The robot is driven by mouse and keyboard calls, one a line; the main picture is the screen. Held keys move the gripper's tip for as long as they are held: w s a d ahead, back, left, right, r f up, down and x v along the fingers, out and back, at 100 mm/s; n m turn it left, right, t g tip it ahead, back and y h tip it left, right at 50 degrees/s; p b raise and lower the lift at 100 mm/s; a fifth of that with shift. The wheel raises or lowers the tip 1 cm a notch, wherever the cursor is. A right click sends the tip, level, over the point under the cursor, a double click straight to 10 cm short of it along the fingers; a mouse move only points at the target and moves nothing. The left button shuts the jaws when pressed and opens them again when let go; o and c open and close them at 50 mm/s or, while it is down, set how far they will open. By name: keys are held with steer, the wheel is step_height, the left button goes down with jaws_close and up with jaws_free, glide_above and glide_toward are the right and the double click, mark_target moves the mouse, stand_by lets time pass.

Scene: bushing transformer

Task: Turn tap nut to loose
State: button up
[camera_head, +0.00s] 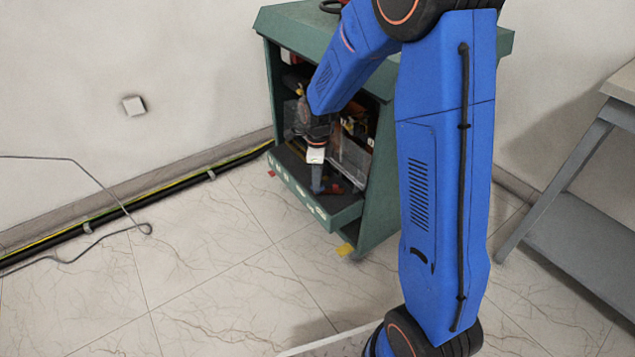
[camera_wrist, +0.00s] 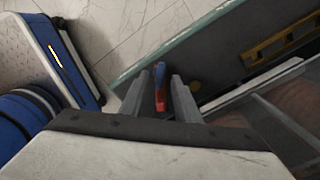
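A small blue-and-red piece (camera_wrist: 159,88), likely the tap nut or its handle, shows in the wrist view between my two fingers. My gripper (camera_wrist: 161,80) is open, with a finger on each side of the piece and a visible gap to each. In the head view my gripper (camera_head: 318,178) points down inside the open front of the green cabinet (camera_head: 378,205), low above its front ledge. A red part (camera_head: 336,188) shows just right of the fingers there. Contact between the fingers and the piece cannot be made out.
The cabinet's side walls and top enclose the space around my gripper. A clear panel (camera_head: 350,160) stands close at its right. A yellow bracket (camera_wrist: 282,44) lies at the right in the wrist view. A grey table (camera_head: 600,150) stands at the right.

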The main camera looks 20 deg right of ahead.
steer(key=shift+f, duration=0.9)
jaws_close()
